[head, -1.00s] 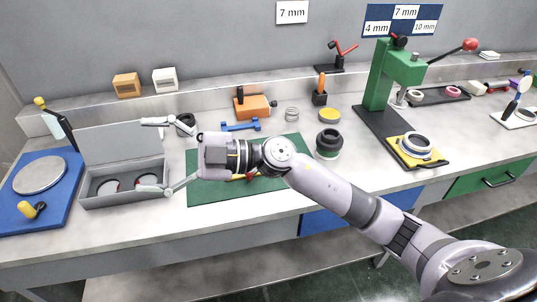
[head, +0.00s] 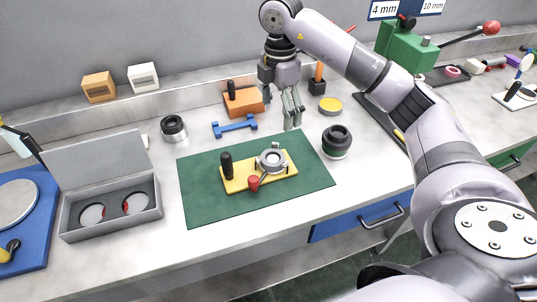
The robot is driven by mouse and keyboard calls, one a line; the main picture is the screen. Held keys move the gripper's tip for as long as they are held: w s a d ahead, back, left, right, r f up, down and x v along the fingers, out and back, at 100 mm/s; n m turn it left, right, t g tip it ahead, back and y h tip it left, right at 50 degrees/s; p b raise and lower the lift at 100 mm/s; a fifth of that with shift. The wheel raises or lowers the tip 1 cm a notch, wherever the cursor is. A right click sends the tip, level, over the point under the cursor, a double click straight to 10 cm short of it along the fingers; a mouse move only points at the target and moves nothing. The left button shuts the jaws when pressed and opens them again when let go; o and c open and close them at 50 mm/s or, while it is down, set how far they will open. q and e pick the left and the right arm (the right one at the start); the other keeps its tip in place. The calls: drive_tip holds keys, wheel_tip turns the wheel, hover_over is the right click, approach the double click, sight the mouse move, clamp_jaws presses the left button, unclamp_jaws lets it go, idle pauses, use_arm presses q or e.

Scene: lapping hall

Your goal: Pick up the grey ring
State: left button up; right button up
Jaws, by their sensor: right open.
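My right gripper (head: 292,122) points down at the back of the bench, behind the green mat (head: 205,195). It is open, with its fingers over the spot where a small light grey ring stood earlier. That ring is not clearly visible now; the fingers cover its place, and I cannot tell whether they touch it. Another grey ring-shaped part (head: 271,161) sits on the yellow fixture (head: 240,182) on the mat. My left gripper is not in view.
Near the right gripper are a yellow disc (head: 330,105), a dark round pot (head: 336,141), a blue part (head: 234,127) and an orange block (head: 244,101). An open grey case (head: 110,213) is at left. The mat's front is clear.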

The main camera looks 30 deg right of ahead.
drive_tip(key=p, duration=0.1)
hover_over(273, 158)
drive_tip(key=s, duration=0.1)
wheel_tip(273, 158, down, 6)
drive_tip(key=f, duration=0.1)
drive_tip(key=d+f, duration=0.1)
drive_tip(key=f, duration=0.1)
drive_tip(key=shift+w, duration=0.15)
drive_tip(key=shift+a+f, duration=0.1)
drive_tip(key=shift+f, duration=0.5)
drive_tip(key=shift+f+p, duration=0.2)
drive_tip(key=shift+p, duration=0.15)
drive_tip(key=f, duration=0.3)
drive_tip(key=f+p, duration=0.1)
drive_tip(key=shift+w+a+f, duration=0.25)
drive_tip(key=shift+w+a, duration=0.05)
drive_tip(key=shift+a, duration=0.05)
drive_tip(key=shift+f, duration=0.2)
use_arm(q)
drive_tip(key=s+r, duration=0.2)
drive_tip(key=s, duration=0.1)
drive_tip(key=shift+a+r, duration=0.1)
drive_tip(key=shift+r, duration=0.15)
use_arm(e)
drive_tip(key=shift+c, duration=0.3)
